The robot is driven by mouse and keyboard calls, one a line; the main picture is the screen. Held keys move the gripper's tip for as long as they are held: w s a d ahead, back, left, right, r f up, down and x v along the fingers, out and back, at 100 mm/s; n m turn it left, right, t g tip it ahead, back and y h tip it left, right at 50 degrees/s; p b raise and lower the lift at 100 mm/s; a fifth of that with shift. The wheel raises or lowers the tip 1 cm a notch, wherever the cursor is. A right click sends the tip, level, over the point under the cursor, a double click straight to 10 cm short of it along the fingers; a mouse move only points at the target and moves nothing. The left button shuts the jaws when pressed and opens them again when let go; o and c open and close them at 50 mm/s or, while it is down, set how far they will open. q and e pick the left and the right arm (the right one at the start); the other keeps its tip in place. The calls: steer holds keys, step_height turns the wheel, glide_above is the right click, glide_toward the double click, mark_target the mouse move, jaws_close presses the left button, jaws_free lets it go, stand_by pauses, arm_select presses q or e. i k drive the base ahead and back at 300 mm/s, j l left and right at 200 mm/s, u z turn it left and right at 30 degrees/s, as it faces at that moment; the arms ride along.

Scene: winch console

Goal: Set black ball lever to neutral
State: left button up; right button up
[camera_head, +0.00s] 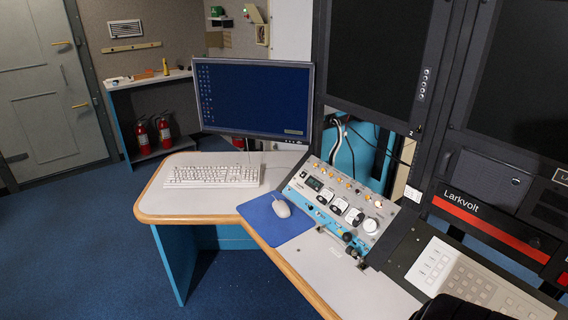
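A winch control panel (340,205) with dials, knobs and small amber lights stands on the desk, right of centre. At its lower right end, a black ball lever (348,237) shows as a small dark knob. A second dark knob (352,250) sits just in front of it. They are too small to tell the lever's exact position. Neither of my grippers can be made out in the view.
A mouse (281,207) on a blue pad (265,222) lies left of the panel, with a keyboard (212,174) and monitor (252,97) beyond. A sloped keypad console (470,281) is at right. A dark object (462,309) partly shows at the bottom edge.

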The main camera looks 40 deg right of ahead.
mark_target(347, 237)
steer(key=i+j+z, duration=0.1)
steer(key=i+z, duration=0.4)
steer(key=i+j+z, duration=0.45)
steer(key=i+l, duration=0.1)
